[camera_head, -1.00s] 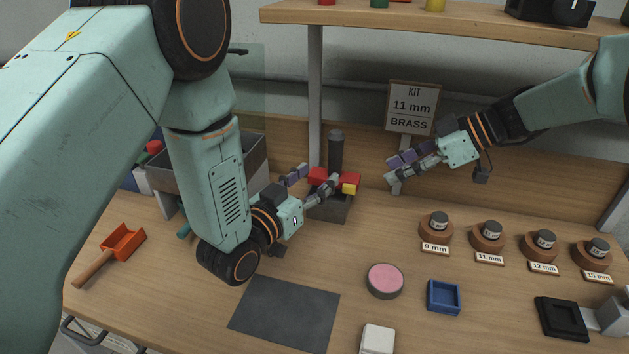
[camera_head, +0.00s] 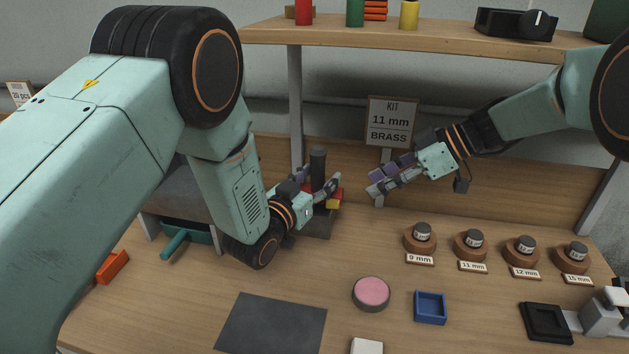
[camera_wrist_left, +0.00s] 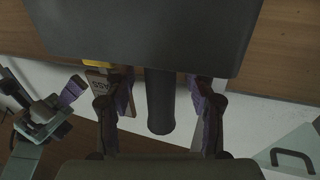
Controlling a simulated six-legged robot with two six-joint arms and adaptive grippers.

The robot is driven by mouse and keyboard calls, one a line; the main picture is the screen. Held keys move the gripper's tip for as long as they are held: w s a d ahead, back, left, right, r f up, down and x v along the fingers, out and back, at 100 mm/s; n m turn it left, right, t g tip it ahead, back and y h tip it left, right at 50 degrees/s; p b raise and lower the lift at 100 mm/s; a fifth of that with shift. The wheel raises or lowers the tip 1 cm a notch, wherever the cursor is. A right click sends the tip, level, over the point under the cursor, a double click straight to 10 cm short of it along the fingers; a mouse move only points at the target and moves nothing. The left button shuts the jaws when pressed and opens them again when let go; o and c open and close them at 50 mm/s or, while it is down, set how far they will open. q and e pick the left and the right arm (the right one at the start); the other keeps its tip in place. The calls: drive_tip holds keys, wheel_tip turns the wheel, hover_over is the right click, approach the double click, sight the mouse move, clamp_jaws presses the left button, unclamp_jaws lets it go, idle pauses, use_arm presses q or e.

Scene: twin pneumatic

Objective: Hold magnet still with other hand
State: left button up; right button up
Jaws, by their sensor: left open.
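A dark upright cylinder (camera_head: 318,165), which looks like the magnet's handle, stands by a grey block (camera_head: 318,228) with red and yellow pieces (camera_head: 335,198) on top. My left gripper (camera_head: 314,182) is open, its fingers on either side of the cylinder. In the left wrist view the cylinder (camera_wrist_left: 159,100) is between the two fingers of my left gripper (camera_wrist_left: 160,90), with a visible gap on each side. The cylinder's lower end is hidden in the head view. My right gripper (camera_head: 376,187) is right of the cylinder, apart from it; its fingers look spread and empty.
A sign (camera_head: 391,122) reads "KIT 11 mm BRASS". Several labelled weights (camera_head: 471,244) stand on the right. A pink-topped round pad (camera_head: 371,292), a blue tray (camera_head: 430,307) and a dark mat (camera_head: 270,324) lie in front. A shelf (camera_head: 400,33) runs above.

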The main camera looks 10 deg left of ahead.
use_arm(q)
drive_tip(key=shift+f, duration=0.1)
drive_tip(key=shift+c, duration=0.4)
use_arm(e)
drive_tip(key=shift+w, duration=0.1)
use_arm(q)
drive_tip(key=shift+w, duration=0.1)
drive_tip(key=shift+c, duration=0.8)
clamp_jaws()
use_arm(e)
clamp_jaws()
idle(0.7)
